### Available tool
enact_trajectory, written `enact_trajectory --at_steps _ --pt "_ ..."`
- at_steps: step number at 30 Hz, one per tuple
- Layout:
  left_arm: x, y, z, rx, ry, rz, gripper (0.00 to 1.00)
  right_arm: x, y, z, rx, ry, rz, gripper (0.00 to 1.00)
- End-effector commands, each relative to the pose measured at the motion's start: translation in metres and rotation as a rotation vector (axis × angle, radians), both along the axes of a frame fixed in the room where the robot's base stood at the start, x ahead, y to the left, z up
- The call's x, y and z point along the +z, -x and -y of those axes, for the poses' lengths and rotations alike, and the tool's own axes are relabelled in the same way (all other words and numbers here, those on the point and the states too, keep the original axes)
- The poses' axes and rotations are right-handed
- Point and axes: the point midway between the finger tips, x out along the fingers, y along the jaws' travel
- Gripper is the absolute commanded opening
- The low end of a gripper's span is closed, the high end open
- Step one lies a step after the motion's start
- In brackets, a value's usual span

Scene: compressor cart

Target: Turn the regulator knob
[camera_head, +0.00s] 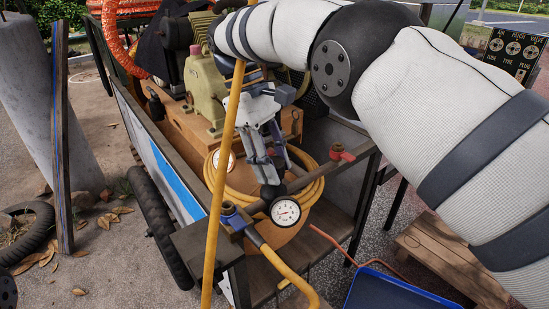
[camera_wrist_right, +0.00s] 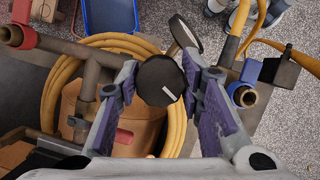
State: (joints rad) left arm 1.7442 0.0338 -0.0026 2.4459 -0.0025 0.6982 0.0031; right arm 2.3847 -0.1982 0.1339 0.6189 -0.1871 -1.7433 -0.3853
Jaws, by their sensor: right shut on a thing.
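The regulator knob is black and round with a white mark on its face; it shows in the right wrist view (camera_wrist_right: 160,80) and as a small dark piece in the head view (camera_head: 271,193). My right gripper (camera_head: 274,177) reaches down to it from above. In the right wrist view, the fingers of my right gripper (camera_wrist_right: 160,75) stand on both sides of the knob and are shut on it. The white mark lies slanted. My left gripper is not in view.
A dial gauge (camera_head: 286,212) sits right beside the knob. A pipe with a red valve (camera_head: 341,154) is at right and a blue valve (camera_head: 236,217) at left. A yellow pole (camera_head: 220,180) stands in front. Coiled yellow hose (camera_head: 310,190) lies behind. A blue tray (camera_head: 395,290) is below.

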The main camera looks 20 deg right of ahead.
Motion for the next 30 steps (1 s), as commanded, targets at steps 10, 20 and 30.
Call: enact_trajectory --at_steps 10,20,30 --pt "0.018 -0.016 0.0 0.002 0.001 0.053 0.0 0.004 0.001 0.0 0.292 0.001 0.001 0.07" --pt "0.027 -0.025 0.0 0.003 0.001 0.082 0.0 0.002 0.001 0.0 0.461 0.0 0.0 0.06" --pt "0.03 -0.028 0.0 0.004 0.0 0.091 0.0 0.0 0.0 -0.001 0.519 -0.001 -0.001 0.06"
